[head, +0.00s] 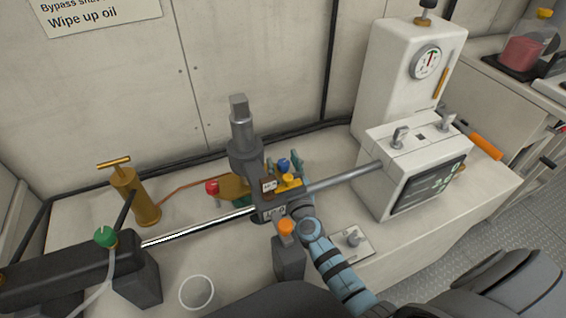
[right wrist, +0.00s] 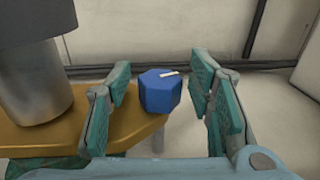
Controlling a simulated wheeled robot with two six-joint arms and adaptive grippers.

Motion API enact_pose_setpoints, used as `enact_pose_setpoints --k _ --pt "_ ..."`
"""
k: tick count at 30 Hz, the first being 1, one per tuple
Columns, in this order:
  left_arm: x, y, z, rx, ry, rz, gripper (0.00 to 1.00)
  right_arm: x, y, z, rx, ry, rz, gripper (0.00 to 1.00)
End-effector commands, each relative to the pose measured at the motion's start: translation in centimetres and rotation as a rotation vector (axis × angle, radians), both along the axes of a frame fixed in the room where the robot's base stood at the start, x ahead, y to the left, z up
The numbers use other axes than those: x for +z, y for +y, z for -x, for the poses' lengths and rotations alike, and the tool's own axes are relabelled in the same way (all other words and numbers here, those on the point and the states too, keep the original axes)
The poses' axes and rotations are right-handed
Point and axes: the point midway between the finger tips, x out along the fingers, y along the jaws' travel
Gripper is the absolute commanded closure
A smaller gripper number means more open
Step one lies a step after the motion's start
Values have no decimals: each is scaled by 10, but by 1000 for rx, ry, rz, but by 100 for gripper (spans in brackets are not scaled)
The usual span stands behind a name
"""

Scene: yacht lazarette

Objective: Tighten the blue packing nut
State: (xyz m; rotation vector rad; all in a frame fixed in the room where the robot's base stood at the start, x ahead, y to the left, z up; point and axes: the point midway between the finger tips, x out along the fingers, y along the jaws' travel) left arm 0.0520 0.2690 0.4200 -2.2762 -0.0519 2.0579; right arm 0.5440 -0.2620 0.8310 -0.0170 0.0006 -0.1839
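The blue packing nut (right wrist: 160,92) shows in the right wrist view as a hexagonal block with a short pale mark on top. It sits at the edge of a yellow-brown metal plate (right wrist: 70,132). The nut also shows small in the head view (head: 284,164), on the valve assembly. My right gripper (right wrist: 167,100) is open, its teal fingers on either side of the nut with gaps to both sides. In the head view the right gripper (head: 286,170) is partly hidden by the assembly. My left gripper is not in view.
A steel rod (head: 200,225) runs left from the assembly. A red knob (head: 211,187) and an orange-capped post (head: 286,228) stand close by. A brass pump (head: 137,195) is at left; a white control box (head: 412,165) is at right.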

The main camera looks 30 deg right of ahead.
Motion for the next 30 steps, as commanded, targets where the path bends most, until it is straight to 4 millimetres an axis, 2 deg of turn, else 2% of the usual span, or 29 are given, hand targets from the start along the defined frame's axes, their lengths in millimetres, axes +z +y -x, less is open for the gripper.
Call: enact_pose_setpoints --k 7,10,14,18,22,25,30 --pt "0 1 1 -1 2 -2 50 0 0 1 1 1 -1 50" --pt "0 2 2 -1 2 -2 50 -1 1 7 1 1 -2 50" --pt "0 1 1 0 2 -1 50 -1 6 34 1 2 -4 50" --pt "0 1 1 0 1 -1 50 -2 14 74 1 4 -2 50" --pt "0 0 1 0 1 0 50 -1 19 103 1 3 0 50" --pt "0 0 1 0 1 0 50 -1 21 115 1 1 -1 50" --pt "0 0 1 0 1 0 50 0 22 119 1 1 -1 50"
